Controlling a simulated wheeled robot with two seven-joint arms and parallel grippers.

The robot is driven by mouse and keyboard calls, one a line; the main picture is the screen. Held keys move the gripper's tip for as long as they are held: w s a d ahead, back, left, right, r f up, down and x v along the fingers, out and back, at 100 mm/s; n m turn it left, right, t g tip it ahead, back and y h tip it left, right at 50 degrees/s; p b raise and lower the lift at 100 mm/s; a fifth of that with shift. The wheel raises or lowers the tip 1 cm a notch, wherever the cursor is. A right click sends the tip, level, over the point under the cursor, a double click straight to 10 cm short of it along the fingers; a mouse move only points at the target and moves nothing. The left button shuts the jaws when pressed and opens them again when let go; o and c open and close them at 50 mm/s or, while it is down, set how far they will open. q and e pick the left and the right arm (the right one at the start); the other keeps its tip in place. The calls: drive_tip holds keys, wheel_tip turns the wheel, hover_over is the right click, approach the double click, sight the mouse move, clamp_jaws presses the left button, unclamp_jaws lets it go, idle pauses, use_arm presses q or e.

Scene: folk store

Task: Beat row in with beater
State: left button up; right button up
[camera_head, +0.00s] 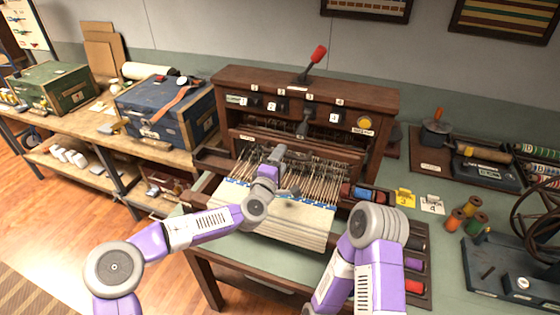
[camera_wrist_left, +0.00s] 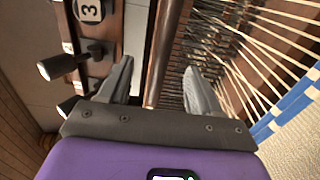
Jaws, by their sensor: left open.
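The dark wooden loom (camera_head: 225,88) stands in the middle of the head view, with pale warp threads (camera_head: 318,182) running to a woven cream cloth (camera_head: 300,222) with a blue edge. My left gripper (camera_head: 284,174) is over the threads. In the left wrist view its two grey fingers (camera_wrist_left: 160,80) are apart. A brown wooden bar (camera_wrist_left: 164,42), which looks like the beater, runs lengthwise beyond and between the fingertips; I cannot tell whether they touch it. My right arm comes in at the lower right, but its gripper is not visible.
A red-handled lever (camera_head: 317,55) rises from the loom top. Numbered tags and dark knobs (camera_wrist_left: 57,67) line the loom front. Thread spools (camera_head: 455,220) and a dark wheel machine (camera_head: 512,270) stand at right. Blue (camera_head: 168,112) and green (camera_head: 52,87) cases sit at left.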

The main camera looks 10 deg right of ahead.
use_arm(q)
drive_tip(key=b+v, duration=0.3)
drive_tip(key=v, duration=0.4)
drive_tip(key=shift+s+a, duration=0.25)
drive_tip(key=shift+a, duration=0.15)
idle(1.1)
